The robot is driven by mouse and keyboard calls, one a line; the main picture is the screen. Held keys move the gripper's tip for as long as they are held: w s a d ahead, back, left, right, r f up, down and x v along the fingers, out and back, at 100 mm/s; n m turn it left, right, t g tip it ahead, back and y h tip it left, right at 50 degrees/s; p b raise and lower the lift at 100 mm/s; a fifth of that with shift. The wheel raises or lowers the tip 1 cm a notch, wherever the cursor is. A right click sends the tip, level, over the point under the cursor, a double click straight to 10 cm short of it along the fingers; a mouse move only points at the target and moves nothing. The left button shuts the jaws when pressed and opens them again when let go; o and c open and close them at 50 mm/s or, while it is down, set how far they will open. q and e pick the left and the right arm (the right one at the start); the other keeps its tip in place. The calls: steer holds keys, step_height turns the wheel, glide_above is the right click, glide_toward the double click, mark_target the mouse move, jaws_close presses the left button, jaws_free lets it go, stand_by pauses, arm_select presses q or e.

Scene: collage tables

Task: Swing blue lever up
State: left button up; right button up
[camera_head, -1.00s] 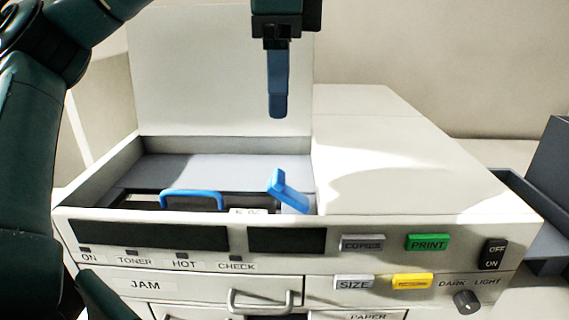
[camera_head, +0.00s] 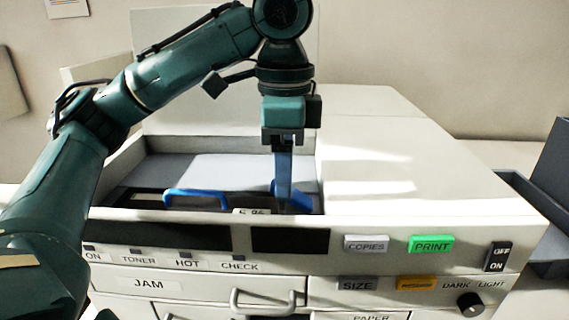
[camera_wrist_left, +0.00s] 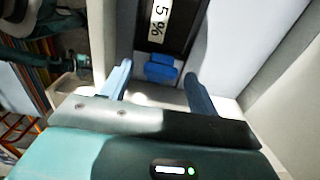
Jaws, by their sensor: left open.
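The blue lever (camera_head: 302,203) sits in the open bay of the copier, right of the blue handle, and is partly hidden by my left gripper (camera_head: 284,208). In the left wrist view the lever's blue tip (camera_wrist_left: 161,69) shows between the two blue fingers of my left gripper (camera_wrist_left: 159,72), with gaps on both sides. The left gripper is open, points down and holds nothing. I cannot tell from these views whether a finger touches the lever. My right gripper is not in view.
The copier's raised lid (camera_head: 190,75) stands behind the bay. A blue handle (camera_head: 196,195) lies left of the lever. The bay's front wall carries a PRINT button (camera_head: 430,245) and an OFF/ON switch (camera_head: 497,257). The flat top (camera_head: 400,150) right of the bay is clear.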

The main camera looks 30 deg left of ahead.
mark_target(329, 183)
arm_select(q)
steer(key=shift+c, duration=0.2)
steer(key=c, duration=1)
steer(key=shift+o, duration=0.2)
steer(key=shift+d, duration=0.1)
steer(key=shift+w+d+r+g+y, duration=0.35)
steer(key=shift+d+g+y, duration=0.25)
steer(key=shift+y, duration=0.4)
steer(key=d+y, duration=0.1)
steer(key=w+g+y, duration=0.1)
steer(key=y, duration=0.1)
steer(key=shift+w+d+r+g, duration=0.1)
steer(key=shift+d+r+g, duration=0.05)
steer(key=shift+d+g, duration=0.2)
steer(key=shift+w+d+g+y, duration=0.35)
steer(key=shift+d+g+y, duration=0.3)
steer(key=shift+y, duration=0.25)
steer(key=shift+w+d+f+g+y, duration=0.3)
steer(key=shift+d+f+g+y, duration=0.1)
steer(key=shift+y, duration=0.4)
